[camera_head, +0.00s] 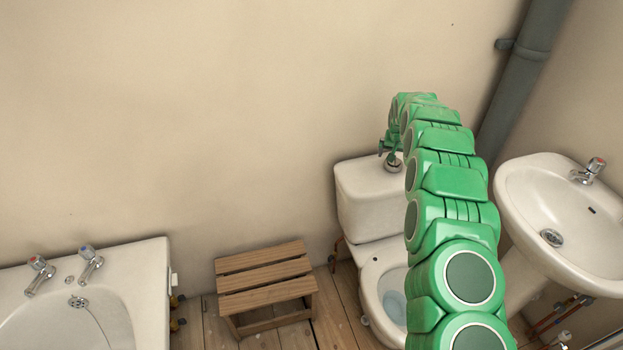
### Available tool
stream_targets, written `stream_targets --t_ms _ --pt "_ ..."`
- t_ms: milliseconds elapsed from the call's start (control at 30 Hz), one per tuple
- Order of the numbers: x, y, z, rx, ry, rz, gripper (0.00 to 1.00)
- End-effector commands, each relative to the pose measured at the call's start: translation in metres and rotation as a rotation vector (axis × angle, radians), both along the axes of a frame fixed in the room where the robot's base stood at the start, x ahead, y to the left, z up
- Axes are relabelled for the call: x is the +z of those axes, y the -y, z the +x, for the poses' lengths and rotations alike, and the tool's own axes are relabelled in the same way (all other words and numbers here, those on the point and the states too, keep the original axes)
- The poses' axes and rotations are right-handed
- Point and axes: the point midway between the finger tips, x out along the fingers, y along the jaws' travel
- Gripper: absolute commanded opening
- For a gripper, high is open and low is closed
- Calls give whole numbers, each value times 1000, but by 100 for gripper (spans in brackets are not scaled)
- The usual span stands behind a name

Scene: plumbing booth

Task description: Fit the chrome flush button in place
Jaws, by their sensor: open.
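The white toilet cistern (366,196) stands against the wall, right of the middle, above the toilet bowl (388,290). The chrome flush button (393,162) shows at the top of the cistern lid, small and partly covered by my gripper. I cannot tell whether it is seated flush in the lid. My gripper (389,150) points down over the lid, directly at the button, with its jaws open. My green arm hides the right part of the cistern and bowl.
A slatted wooden stool (265,280) stands left of the toilet. A bathtub (100,300) with two taps is at the lower left. A washbasin (560,215) is close on the right of my arm. A grey pipe (520,80) runs down the wall behind.

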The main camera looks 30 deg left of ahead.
Motion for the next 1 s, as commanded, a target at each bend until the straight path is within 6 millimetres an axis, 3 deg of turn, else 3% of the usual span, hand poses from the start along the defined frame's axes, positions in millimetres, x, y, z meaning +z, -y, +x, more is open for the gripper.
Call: stream_targets --t_ms 300,533,1000 --pt "50 -2 4 1 16 6 100" --pt "65 -26 -1 81 20 9 100" --pt "50 -83 -35 116 19 8 100"
